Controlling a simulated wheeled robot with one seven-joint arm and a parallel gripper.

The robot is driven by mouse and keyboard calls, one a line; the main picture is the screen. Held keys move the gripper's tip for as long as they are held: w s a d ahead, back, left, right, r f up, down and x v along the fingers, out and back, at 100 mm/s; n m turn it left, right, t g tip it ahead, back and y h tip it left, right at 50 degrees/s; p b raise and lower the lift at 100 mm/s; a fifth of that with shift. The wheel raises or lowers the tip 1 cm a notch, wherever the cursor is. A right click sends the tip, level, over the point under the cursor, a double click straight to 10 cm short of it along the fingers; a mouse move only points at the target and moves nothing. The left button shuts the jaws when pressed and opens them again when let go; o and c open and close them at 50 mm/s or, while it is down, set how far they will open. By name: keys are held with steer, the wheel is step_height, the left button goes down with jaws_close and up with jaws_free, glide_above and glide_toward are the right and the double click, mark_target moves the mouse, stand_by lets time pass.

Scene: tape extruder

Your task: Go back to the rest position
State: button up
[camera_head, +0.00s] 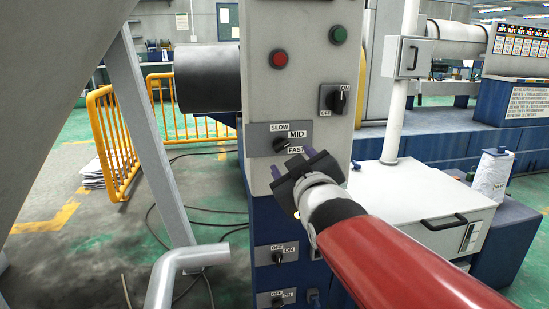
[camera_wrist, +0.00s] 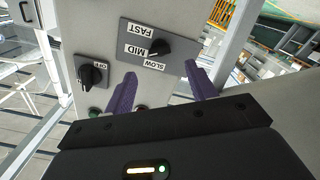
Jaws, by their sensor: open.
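My gripper (camera_head: 292,163) is open and empty in front of the grey control panel (camera_head: 262,95), just below the SLOW/MID/FAST speed knob (camera_head: 281,145). In the wrist view the two purple fingers of my gripper (camera_wrist: 160,72) are spread apart with nothing between them. The speed knob (camera_wrist: 160,47) shows there past the fingertips, apart from them. The black ON/OFF knob (camera_head: 339,98) is on the upper right of the panel and also shows at the left in the wrist view (camera_wrist: 92,74).
A red button (camera_head: 279,58) and a green button (camera_head: 338,34) are above. Two more OFF/ON knobs (camera_head: 278,254) are on the blue lower cabinet. A bent metal pipe (camera_head: 185,265) and grey post stand left. A white box (camera_head: 420,200) is right. Yellow barriers (camera_head: 112,140) stand behind.

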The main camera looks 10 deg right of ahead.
steer(key=shift+s, duration=0.15)
steer(key=s+f+m+g+p, duration=0.3)
steer(key=s+f+g, duration=0.3)
steer(key=s, duration=0.4)
steer(key=s+f+m+g+p, duration=0.3)
steer(key=s+f+g+p, duration=0.2)
steer(key=s, duration=0.5)
steer(key=shift+s+f+g+p, duration=0.2)
steer(key=shift+f+g+p, duration=0.2)
steer(key=shift+f+g, duration=0.35)
steer(key=shift+a, duration=0.1)
